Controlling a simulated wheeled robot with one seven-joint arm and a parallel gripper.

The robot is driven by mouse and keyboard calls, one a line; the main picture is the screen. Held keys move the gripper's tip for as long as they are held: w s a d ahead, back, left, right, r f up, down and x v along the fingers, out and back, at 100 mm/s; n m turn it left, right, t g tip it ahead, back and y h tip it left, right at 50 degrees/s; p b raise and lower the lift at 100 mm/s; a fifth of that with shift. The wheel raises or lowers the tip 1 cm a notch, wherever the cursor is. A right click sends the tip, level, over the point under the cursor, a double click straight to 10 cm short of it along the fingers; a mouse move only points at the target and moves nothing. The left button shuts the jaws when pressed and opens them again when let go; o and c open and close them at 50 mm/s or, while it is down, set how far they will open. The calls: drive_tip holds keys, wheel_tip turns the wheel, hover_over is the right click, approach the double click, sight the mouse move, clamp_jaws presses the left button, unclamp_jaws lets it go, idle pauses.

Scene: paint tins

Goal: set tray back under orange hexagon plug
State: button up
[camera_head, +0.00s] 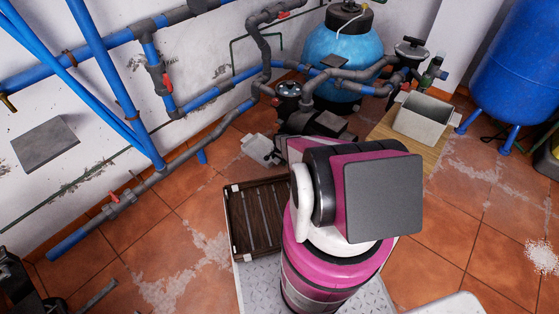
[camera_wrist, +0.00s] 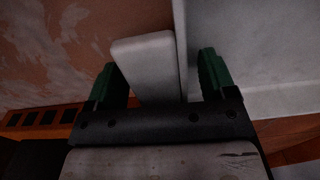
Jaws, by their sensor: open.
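My gripper (camera_wrist: 160,78) shows in the wrist view with its two green fingers apart. A pale grey, round-cornered slab (camera_wrist: 145,62) stands between the fingers, and I cannot tell whether either finger touches it. It may be part of a tray, but its whole shape is out of view. In the head view my pink arm hides the gripper. A dark brown slatted tray (camera_head: 229,226) lies left of my arm, and a grey open box (camera_head: 423,118) stands at the back right. I cannot make out an orange hexagon plug in either view.
Blue and grey pipes (camera_head: 200,103) run along the left wall, with red valve handles. A light blue tank (camera_head: 345,58) and a darker blue tank (camera_head: 520,65) stand behind. A small whitish item (camera_head: 258,147) lies on the tiled floor. Bare floor (camera_head: 450,230) shows at right.

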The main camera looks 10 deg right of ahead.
wheel_tip(320, 180, up, 11)
drive_tip(key=shift+f, duration=0.1)
idle(0.5)
drive_tip(key=s+a+r+n, duration=0.2)
drive_tip(key=s+r, duration=0.6)
drive_tip(key=r, duration=0.6)
drive_tip(key=s+a+r+n, duration=0.3)
drive_tip(key=s+r+n, duration=0.2)
drive_tip(key=s+r, duration=0.4)
drive_tip(key=s+a+r+n, duration=0.3)
drive_tip(key=s+r, duration=0.6)
drive_tip(key=r, duration=1)
drive_tip(key=shift+r+n, duration=0.2)
drive_tip(key=shift+n, duration=0.1)
drive_tip(key=shift+a, duration=0.1)
